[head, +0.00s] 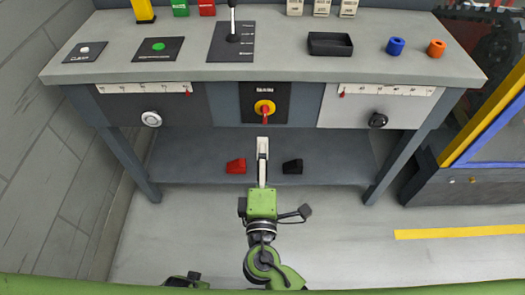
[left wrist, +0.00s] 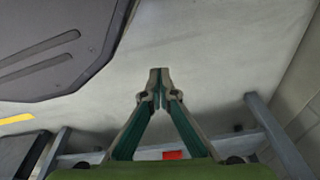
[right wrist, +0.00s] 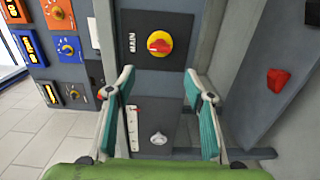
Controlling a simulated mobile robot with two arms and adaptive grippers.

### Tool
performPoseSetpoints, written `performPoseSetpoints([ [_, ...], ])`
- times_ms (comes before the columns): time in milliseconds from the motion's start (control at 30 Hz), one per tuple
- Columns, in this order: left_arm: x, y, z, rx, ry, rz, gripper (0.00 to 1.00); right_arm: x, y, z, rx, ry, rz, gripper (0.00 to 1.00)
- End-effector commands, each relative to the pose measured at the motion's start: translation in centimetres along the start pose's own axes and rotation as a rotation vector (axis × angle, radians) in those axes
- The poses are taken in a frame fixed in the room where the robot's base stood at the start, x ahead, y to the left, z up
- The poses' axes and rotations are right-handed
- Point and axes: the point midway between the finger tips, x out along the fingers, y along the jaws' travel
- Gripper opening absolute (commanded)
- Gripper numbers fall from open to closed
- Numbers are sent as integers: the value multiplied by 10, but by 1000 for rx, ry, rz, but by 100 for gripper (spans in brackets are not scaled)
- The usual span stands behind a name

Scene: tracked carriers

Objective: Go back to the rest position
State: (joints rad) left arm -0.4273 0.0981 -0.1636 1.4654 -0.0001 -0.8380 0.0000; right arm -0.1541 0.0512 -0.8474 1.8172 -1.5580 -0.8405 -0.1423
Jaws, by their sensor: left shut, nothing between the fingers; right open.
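My right gripper (head: 262,150) points at the workbench front in the head view, just below the red and yellow main switch (head: 265,108). In the right wrist view my right gripper (right wrist: 159,88) is open and empty. The main switch (right wrist: 159,43) shows ahead of its fingertips, and a gap shows between them. In the left wrist view my left gripper (left wrist: 158,76) is shut with nothing between its fingertips, over grey floor. I cannot make out the left fingers in the head view.
The workbench (head: 300,73) has a lower shelf bearing a red block (head: 236,166) and a black block (head: 292,166). A wall closes the left; floor is clear at lower right.

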Motion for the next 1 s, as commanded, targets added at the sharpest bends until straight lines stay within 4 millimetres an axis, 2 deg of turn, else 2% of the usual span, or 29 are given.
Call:
performPoseSetpoints([
  [367, 0, 0, 0, 0, 0, 0, 0, 0, 0, 1, 3, -2, -2, 49],
  [467, -7, 0, -6, -1, 5, 0, 0, 1, -6, 16, 41, -39, -34, 49],
  [567, -24, -1, -19, -3, 17, -1, 0, 0, -22, 53, 148, -135, -119, 49],
  [633, -43, -2, -32, -4, 28, -3, 0, -7, -41, 89, 259, -234, -207, 49],
  [700, -66, -3, -45, -6, 40, -4, 0, -20, -63, 126, 384, -343, -307, 49],
  [800, -101, -5, -60, -9, 55, -6, 0, -46, -92, 168, 560, -489, -445, 49],
  [900, -137, -6, -71, -12, 69, -9, 0, -80, -116, 196, 724, -615, -579, 49],
  [1000, -170, -8, -78, -14, 82, -11, 0, -112, -131, 211, 862, -708, -695, 49],
])
